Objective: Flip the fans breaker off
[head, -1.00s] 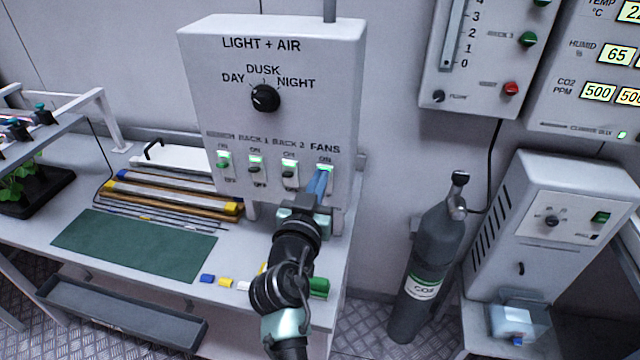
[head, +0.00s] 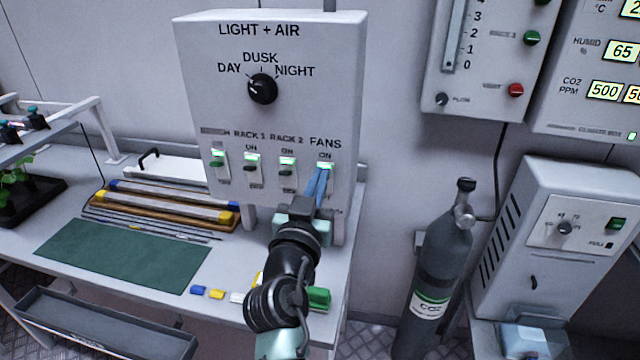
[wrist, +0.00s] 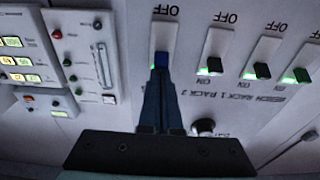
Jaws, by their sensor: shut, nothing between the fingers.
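The fans breaker (head: 325,163) is the rightmost switch on the grey LIGHT + AIR box (head: 200,80), under the FANS label. Its upper, ON end glows green. In the wrist view, which is upside down, the fans breaker (wrist: 164,38) shows a white plate with OFF at the picture's top. My gripper (head: 321,178) is shut and empty, its blue fingers pointing at this breaker. In the wrist view the fingertips (wrist: 161,72) are at or just in front of its dark lever (wrist: 162,60). The fingers hide the ON end there; I cannot tell whether they touch.
Several similar breakers, including Rack 1 (head: 252,169) and Rack 2 (head: 287,174), stand left of the fans breaker, lit green. The mode knob (head: 263,89) is above. A bench (head: 120,196) lies below; a grey gas cylinder (head: 440,255) stands to the right.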

